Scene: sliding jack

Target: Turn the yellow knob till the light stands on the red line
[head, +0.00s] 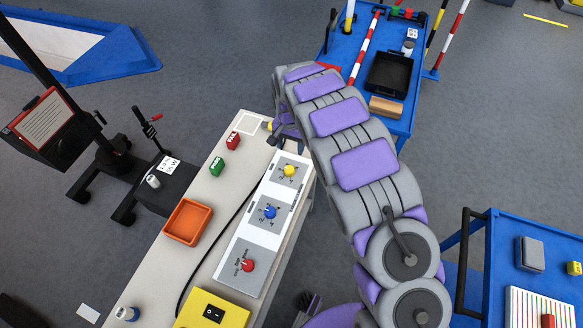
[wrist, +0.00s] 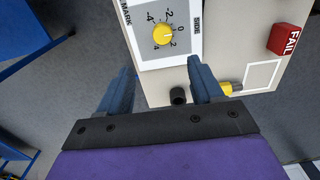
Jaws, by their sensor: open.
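The yellow knob (head: 289,170) sits on the far end of a white and grey panel, beyond the blue and red knobs. In the wrist view the yellow knob (wrist: 163,34) has a numbered dial around it. My gripper (wrist: 160,72) is open and empty, its two fingers apart and pointing toward the panel's end. The knob lies beyond the fingertips, with no contact visible. I cannot make out the light spot or the red line in either view.
The beige bench holds the blue knob (head: 270,211), red knob (head: 247,265), an orange tray (head: 187,222), green block (head: 216,166) and red FAIL block (head: 233,142). A black cylinder (wrist: 178,96) and yellow piece (wrist: 231,87) lie near my fingers. Blue tables stand to the right.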

